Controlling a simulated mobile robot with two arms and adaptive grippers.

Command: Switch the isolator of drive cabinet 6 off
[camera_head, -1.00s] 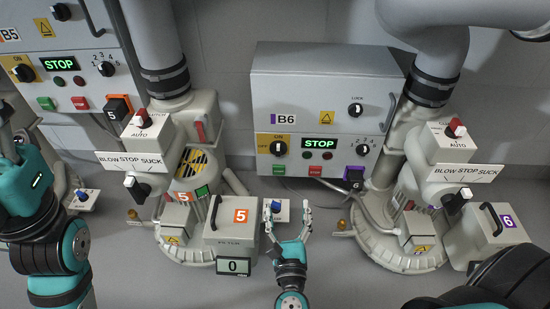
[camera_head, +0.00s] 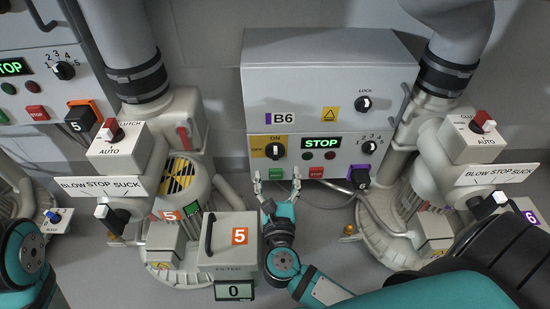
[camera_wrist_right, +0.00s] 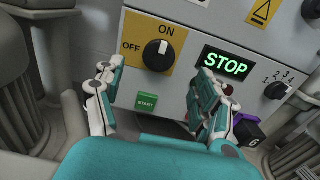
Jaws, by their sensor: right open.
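Drive cabinet B6 (camera_head: 330,90) is a grey box on the wall with a purple-marked B6 label. Its isolator (camera_head: 275,151) is a black rotary knob on a yellow ON/OFF plate at the lower left of the front. In the right wrist view the knob (camera_wrist_right: 158,56) has its white mark pointing up toward ON. My right gripper (camera_head: 277,179) is open and empty, just below the isolator, with its fingers pointing up at the panel. In the wrist view its fingertips (camera_wrist_right: 152,80) stand apart to either side below the knob, not touching it. My left gripper is out of view.
A purple tag block 6 (camera_head: 359,176) hangs below. Blower 5 (camera_head: 180,195) stands left, blower 6 right.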

